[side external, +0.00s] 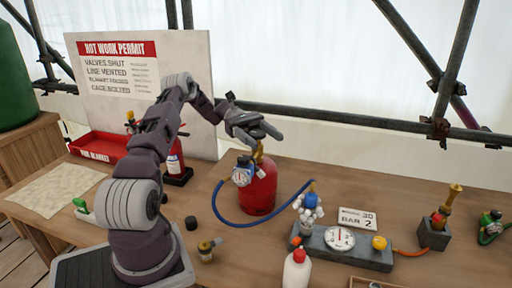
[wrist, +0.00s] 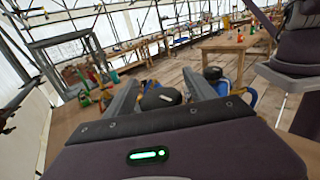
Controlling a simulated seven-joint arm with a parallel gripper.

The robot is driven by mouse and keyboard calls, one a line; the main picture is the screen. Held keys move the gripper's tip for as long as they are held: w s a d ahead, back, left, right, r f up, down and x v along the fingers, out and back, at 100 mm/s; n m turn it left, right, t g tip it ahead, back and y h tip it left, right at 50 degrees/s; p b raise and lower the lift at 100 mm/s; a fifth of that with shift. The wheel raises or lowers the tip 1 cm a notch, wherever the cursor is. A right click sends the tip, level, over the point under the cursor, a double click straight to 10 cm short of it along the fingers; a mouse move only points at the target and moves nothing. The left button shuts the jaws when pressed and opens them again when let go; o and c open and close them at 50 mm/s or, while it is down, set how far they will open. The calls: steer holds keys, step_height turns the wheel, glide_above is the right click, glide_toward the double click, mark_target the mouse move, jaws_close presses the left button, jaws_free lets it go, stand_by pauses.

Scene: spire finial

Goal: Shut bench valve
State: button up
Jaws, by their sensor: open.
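My gripper (side external: 266,136) is open, just above the top of the red gas cylinder (side external: 258,190) in the side view. In the wrist view, a dark rounded object (wrist: 160,98) lies between the spread fingers of my gripper (wrist: 163,84); I cannot tell whether they touch it. A grey block (side external: 345,252) on the bench carries a white dial gauge (side external: 340,238), a yellow knob (side external: 379,243) and a blue-topped valve with a pale lobed handwheel (side external: 308,206). This may be the bench valve; its open or shut position cannot be told.
A blue hose (side external: 232,217) loops from the cylinder's regulator gauge (side external: 243,173) toward the block. A permit board (side external: 110,80) stands behind.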

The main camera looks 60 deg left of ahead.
steer(key=n+t+y, duration=0.1)
steer(key=n+t, duration=0.1)
steer(key=t, duration=0.2)
steer(key=w+n+t+y, duration=0.1)
steer(key=n+t, duration=0.2)
steer(key=shift+w+a+t, duration=0.1)
steer(key=shift+a+t, duration=0.1)
steer(key=shift+t, duration=0.2)
steer(key=n+t+y, duration=0.4)
steer(key=w+a+n+t+y, duration=0.1)
steer(key=n+t+y, duration=0.1)
steer(key=y, duration=0.1)
steer(key=shift+t, duration=0.3)
steer(key=shift+n+y, duration=0.3)
steer(key=shift+y, duration=0.1)
steer(key=v, duration=0.6)
steer(key=shift+w+a+f, duration=0.1)
steer(key=shift+a, duration=0.1)
step_height(320, 180, up, 14)
steer(key=d+m+h, duration=0.1)
steer(key=d, duration=0.1)
steer(key=s+d+m+g+h, duration=0.25)
steer(key=d+m+g, duration=0.7)
steer(key=d, duration=0.75)
steer(key=s+d+f+m+g+y, duration=0.2)
steer(key=s+d+m+g+y, duration=0.3)
steer(key=s+d+m, duration=0.4)
steer(key=shift+s+d+m, duration=0.25)
steer(key=shift+s+m, duration=0.25)
steer(key=shift+m, duration=0.35)
